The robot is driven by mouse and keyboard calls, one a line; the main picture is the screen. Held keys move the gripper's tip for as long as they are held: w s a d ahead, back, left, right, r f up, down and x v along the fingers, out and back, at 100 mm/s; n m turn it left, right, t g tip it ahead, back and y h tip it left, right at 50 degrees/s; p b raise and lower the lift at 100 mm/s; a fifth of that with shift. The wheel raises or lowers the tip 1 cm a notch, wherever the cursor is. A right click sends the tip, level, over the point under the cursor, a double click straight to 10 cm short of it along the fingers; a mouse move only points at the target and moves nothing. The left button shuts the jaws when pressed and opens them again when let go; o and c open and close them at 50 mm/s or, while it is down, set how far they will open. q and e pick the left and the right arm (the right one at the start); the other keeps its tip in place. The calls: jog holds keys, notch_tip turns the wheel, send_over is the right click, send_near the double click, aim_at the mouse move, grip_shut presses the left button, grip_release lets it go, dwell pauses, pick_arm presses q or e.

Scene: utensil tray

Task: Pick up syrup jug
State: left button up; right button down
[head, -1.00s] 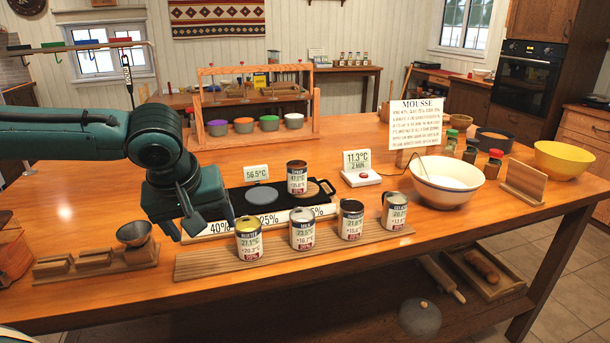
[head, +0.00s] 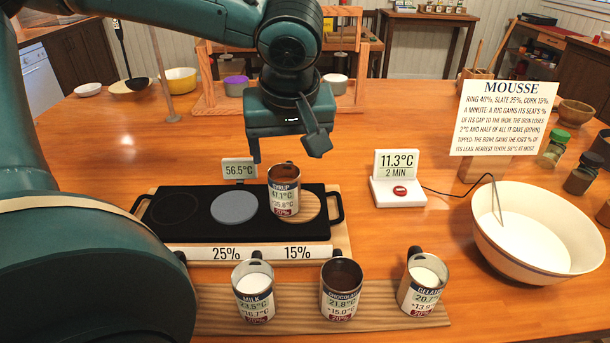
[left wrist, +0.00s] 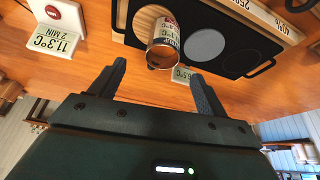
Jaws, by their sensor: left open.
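The syrup jug (head: 284,190) is a small can-shaped jug with a white, blue and red label reading SYRUP. It stands upright on the round cork seat (head: 308,207) at the right end of the black hot plate (head: 183,222). My left gripper (head: 288,155) is open and empty, above and behind the jug. In the left wrist view the jug (left wrist: 164,47) shows beyond and between the open fingers (left wrist: 153,88), apart from them. My right gripper is not in view.
Milk (head: 254,291), chocolate (head: 341,290) and gelatin (head: 422,284) jugs stand on a wooden board in front. A thermometer display (head: 397,178) and a large white bowl (head: 536,229) are to the right. A small display (head: 239,170) stands behind the plate.

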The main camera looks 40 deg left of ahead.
aim_at(285, 187)
pick_arm(q)
jog(key=x, duration=0.7)
jog(key=shift+s+b, duration=0.3)
jog(key=shift+x, duration=2.95)
jog(key=shift+a, duration=0.15)
jog(key=shift+r, duration=0.1)
jog(key=shift+c, duration=0.5)
jog(key=c, duration=1.2)
jog(key=shift+r, duration=0.15)
